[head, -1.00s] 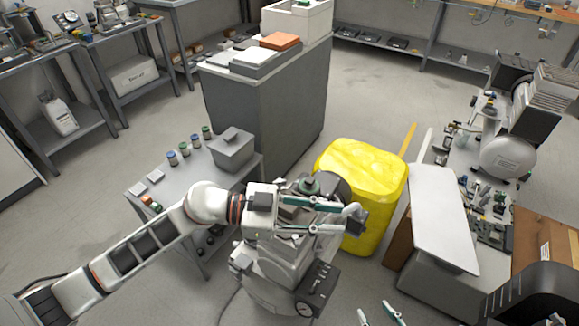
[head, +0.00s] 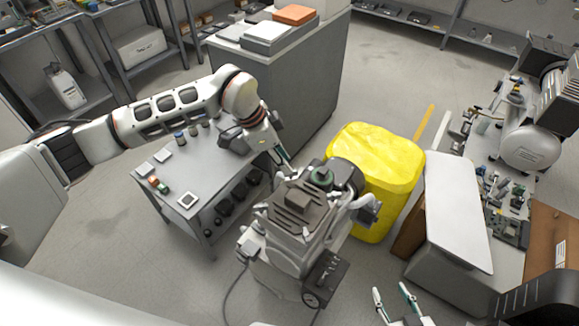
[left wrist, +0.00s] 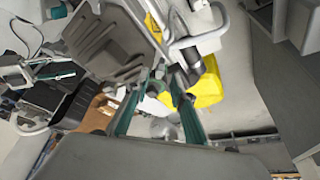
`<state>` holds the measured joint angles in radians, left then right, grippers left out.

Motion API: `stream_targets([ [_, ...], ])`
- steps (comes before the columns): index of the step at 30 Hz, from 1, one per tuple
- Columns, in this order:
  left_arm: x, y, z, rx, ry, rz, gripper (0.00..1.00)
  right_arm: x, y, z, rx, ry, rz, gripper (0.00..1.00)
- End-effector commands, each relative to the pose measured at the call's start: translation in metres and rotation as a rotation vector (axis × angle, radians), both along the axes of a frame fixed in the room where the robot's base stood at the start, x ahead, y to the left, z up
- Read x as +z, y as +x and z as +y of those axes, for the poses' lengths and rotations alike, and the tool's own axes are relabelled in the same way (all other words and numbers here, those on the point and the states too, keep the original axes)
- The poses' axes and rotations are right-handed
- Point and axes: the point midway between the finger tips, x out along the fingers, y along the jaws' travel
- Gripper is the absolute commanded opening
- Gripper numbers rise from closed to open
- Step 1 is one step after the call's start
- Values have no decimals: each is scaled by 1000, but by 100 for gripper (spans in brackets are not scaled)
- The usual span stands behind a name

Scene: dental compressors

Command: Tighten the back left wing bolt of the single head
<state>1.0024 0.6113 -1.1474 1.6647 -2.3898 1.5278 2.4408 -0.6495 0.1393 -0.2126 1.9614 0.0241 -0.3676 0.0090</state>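The single head compressor stands on the floor in the middle of the head view, with its ridged grey top cover (head: 300,207) facing up. The cover also shows at the upper left of the left wrist view (left wrist: 105,45). I cannot make out the back left wing bolt; it is too small or hidden. My left gripper (head: 288,166) points down at the compressor's back edge, apart from the cover as far as I can tell. My right gripper (head: 393,296) is open and empty at the bottom.
A small grey table (head: 193,170) with jars and small parts stands left of the compressor. A yellow bin (head: 378,170) stands behind it to the right, close by. A grey cabinet (head: 290,85) is behind. A cable lies on the floor in front.

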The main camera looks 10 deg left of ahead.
Motion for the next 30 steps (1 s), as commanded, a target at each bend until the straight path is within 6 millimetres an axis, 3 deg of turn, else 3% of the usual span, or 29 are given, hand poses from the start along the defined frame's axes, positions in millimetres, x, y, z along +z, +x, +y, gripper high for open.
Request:
stream_targets([
  [7, -29, 4, -11, -1, -2, 1, 24, -3, -1, 0, 1, 0, 2, 40],
  [18, -35, 5, -14, -2, -1, 1, 24, -3, -1, 0, 1, 0, 2, 40],
  [19, -35, 5, -14, -2, -1, 1, 22, -3, -1, 0, 1, 0, 2, 40],
  [21, -35, 5, -14, -2, -2, 1, 4, -3, -1, 0, 1, 0, 1, 40],
  [22, -35, 5, -14, -2, -2, 1, 0, -3, -1, 0, 1, 0, 1, 40],
  [30, -34, 5, -14, -6, -3, 1, 0, -3, 0, 0, 0, 0, 1, 40],
])
